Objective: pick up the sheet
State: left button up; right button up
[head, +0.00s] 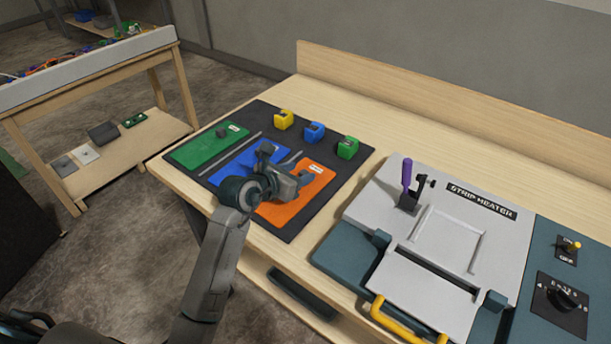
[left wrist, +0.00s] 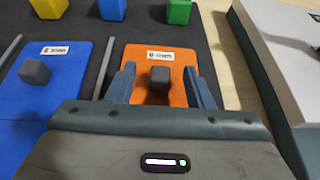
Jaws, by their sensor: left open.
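Three coloured sheets lie on a dark mat (head: 345,173): green (head: 195,152), blue (head: 226,174) and orange (head: 278,215). Each has a label, and grey blocks show on some. My left gripper (head: 284,167) is over the blue and orange sheets in the head view and hides part of both. In the left wrist view the open fingers (left wrist: 159,72) stand on either side of the grey block (left wrist: 160,79) on the orange sheet (left wrist: 178,62), with gaps at both sides. The blue sheet (left wrist: 68,72) lies to the left. My right gripper is not in view.
Yellow (head: 284,119), blue (head: 314,132) and green (head: 347,147) blocks stand along the mat's back edge. The strip heater (head: 440,240), with a purple lever (head: 407,175) and yellow handle (head: 400,322), stands to the right. Thin grey bars lie between the sheets.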

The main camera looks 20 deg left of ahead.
aim_at(306, 170)
pick_arm(q)
jog(key=shift+p+x, duration=0.35)
jog(key=shift+x, duration=1.55)
jog(key=shift+s, duration=0.1)
grip_shut()
